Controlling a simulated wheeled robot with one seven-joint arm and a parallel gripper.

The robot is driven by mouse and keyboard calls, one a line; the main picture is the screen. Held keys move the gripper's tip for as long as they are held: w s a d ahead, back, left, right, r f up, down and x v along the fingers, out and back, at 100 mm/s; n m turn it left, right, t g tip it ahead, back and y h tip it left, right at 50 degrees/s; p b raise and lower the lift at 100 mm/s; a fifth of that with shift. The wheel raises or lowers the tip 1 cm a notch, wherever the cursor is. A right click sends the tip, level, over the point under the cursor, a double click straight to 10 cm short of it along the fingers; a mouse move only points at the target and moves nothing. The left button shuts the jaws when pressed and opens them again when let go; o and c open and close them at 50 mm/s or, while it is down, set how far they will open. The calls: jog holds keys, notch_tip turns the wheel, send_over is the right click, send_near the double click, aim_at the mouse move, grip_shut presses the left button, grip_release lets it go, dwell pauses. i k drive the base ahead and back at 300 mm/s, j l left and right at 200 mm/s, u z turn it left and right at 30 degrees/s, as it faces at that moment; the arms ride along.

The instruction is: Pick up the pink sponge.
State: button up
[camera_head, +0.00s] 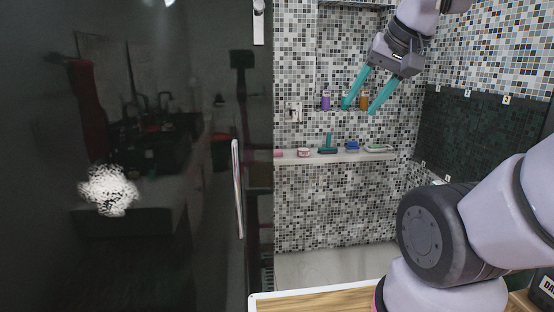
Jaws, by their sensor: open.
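A small pink item (279,153), which looks like the pink sponge, lies at the left end of the white ledge (290,160) in the tiled shower. It is partly cut off by the dark panel edge. My gripper (359,109) has teal fingers that are spread apart with nothing held between them. In the picture it is above and to the right of the pink item, in front of the upper niche. How far it is from the wall is hard to tell.
The ledge also holds a pink-and-white round item (304,153), a teal brush-like item (328,148), a blue item (352,146) and a pale green dish (380,149). Purple (326,101) and orange (364,101) bottles stand above. A dark glossy panel (150,250) with a metal handle (237,190) fills the left.

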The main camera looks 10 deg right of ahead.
aim_at(277, 152)
jog(key=k+l+z, duration=0.1)
jog(key=z, duration=0.7)
jog(key=i+j, duration=0.1)
jog(key=i, duration=0.55)
jog(key=i+j, duration=0.15)
jog(key=i, duration=0.45)
jog(key=i+j, duration=0.1)
jog(key=i, duration=0.55)
jog(key=i+u, duration=0.5)
jog(key=i+l+u, duration=0.3)
jog(key=i+u, duration=0.2)
jog(key=i+l+u, duration=0.45)
jog(key=k+j, duration=0.05)
jog(key=k, duration=0.05)
